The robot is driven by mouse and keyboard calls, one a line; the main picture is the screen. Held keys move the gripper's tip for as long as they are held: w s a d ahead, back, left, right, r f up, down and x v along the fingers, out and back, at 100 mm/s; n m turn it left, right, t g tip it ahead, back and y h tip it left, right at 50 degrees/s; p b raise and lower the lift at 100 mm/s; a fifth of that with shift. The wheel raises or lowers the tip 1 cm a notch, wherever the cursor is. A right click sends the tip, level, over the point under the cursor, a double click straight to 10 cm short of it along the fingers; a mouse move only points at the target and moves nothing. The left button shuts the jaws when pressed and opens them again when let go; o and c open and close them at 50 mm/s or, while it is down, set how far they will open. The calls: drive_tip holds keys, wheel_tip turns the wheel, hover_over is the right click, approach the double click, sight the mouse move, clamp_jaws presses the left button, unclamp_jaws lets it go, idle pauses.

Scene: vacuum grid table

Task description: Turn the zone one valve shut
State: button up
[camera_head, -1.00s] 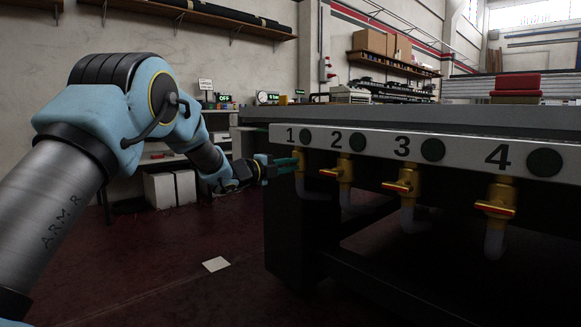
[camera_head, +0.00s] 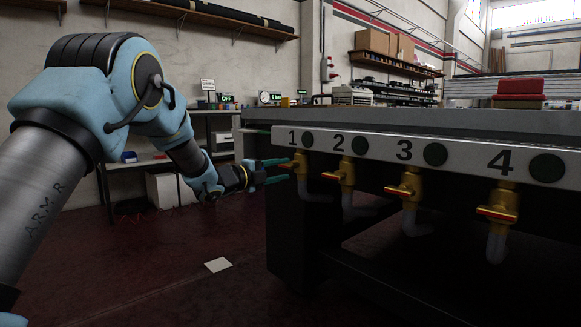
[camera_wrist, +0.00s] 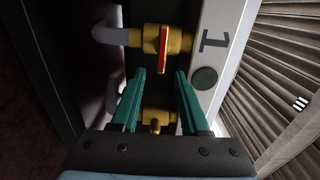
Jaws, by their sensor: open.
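The zone one valve (camera_head: 301,164) is a brass body under the white panel marked 1, at the table's near left corner. Its red handle (camera_wrist: 164,47) lies across the line of the grey pipe in the wrist view. My gripper (camera_head: 289,170) has two green fingers, spread apart and empty, just left of the valve. In the wrist view the fingertips (camera_wrist: 160,74) point at the valve, just short of the handle, one to each side of its line. I see no contact. Part of the handle is hard to make out in the head view.
Similar brass valves with red handles hang under labels 2 (camera_head: 341,172), 3 (camera_head: 406,188) and 4 (camera_head: 499,208). Another brass fitting (camera_wrist: 155,119) shows between the fingers in the wrist view. The table's dark leg is close below.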

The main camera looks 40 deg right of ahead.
drive_tip(key=a+p, duration=0.1)
drive_tip(key=a, duration=0.5)
drive_tip(key=shift+w, duration=0.15)
drive_tip(key=shift+a, duration=0.1)
drive_tip(key=w+a+f+n+t+y+p, duration=0.1)
drive_tip(key=w+a+n+t+y, duration=0.3)
drive_tip(key=w+a+n, duration=0.5)
drive_tip(key=w+a+f+n+t+y+p, duration=0.1)
drive_tip(key=w+a+n+t+y, duration=0.35)
drive_tip(key=a, duration=0.65)
drive_tip(key=a+f+n+t+y, duration=0.15)
drive_tip(key=a+n, duration=0.25)
drive_tip(key=a, duration=0.5)
drive_tip(key=a+f+n+y, duration=0.3)
drive_tip(key=a+n, duration=0.2)
drive_tip(key=a, duration=0.4)
drive_tip(key=s+a+f+n+g+y+p, duration=0.1)
drive_tip(key=s+a+f+n+g+y, duration=0.15)
drive_tip(key=s+a+n, duration=0.55)
drive_tip(key=s+a+f+n+g+y+p, duration=0.2)
drive_tip(key=s+a+n+g, duration=0.25)
drive_tip(key=s+a, duration=0.7)
wheel_tip(320, 180, up, 37)
drive_tip(key=s+p, duration=0.1)
drive_tip(key=p, duration=3.6)
drive_tip(key=shift+s+a+r+n, duration=0.15)
drive_tip(key=shift+s+a+n, duration=0.1)
drive_tip(key=shift+n, duration=0.05)
